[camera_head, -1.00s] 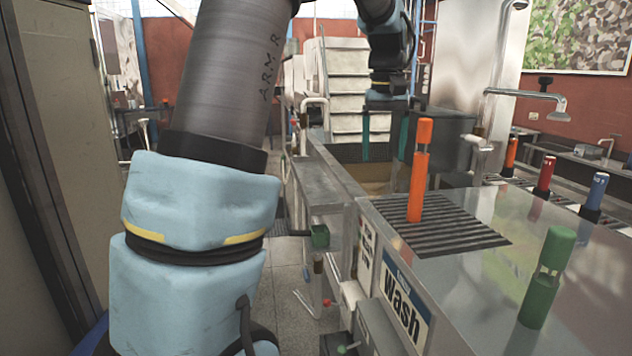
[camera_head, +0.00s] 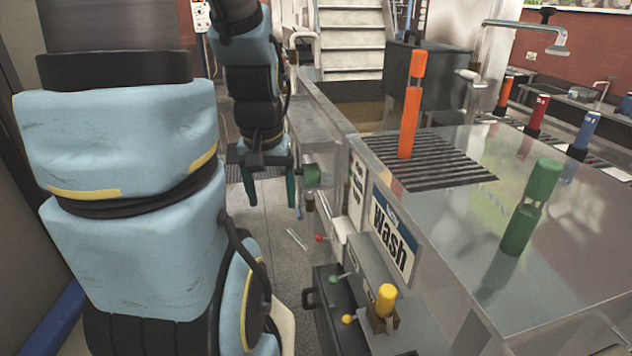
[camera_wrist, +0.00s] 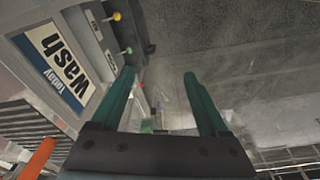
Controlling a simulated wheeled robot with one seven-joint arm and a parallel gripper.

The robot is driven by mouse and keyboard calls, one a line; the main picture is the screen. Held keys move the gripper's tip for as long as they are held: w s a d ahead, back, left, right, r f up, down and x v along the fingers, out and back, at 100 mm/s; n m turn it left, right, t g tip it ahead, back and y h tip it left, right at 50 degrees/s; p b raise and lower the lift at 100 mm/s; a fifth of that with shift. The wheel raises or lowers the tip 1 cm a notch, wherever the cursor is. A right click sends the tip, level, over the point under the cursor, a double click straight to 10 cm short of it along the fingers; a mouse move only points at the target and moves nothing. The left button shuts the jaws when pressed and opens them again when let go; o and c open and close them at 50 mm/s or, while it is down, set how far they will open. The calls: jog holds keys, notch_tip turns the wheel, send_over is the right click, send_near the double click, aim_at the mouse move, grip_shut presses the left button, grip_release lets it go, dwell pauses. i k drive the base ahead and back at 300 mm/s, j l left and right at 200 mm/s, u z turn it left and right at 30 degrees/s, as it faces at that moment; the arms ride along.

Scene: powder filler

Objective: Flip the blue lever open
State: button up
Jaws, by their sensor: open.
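I cannot pick out a blue lever for certain. A tiny bluish spot (camera_head: 299,214) shows low beside the wash counter in the head view, too small to identify. Levers with a green knob (camera_head: 336,280), a yellow knob (camera_head: 347,319) and a red knob (camera_head: 319,237) stick out from the counter's side. My gripper (camera_head: 270,190) points down in the aisle left of the counter, fingers apart and empty.
The steel counter (camera_head: 470,270) with its "wash" sign (camera_head: 393,233) borders the aisle on the right. On it stand an orange cylinder (camera_head: 410,120) and a green cylinder (camera_head: 530,208). A green block (camera_head: 312,175) juts out close to my right finger. The aisle floor (camera_head: 275,225) is open.

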aim_at(299, 215)
jog(key=i+j+u, duration=0.35)
jog(key=i+u, duration=0.35)
jog(key=i, duration=0.2)
jog(key=i+u, duration=0.4)
jog(key=i+j, duration=0.05)
jog(key=i, duration=0.05)
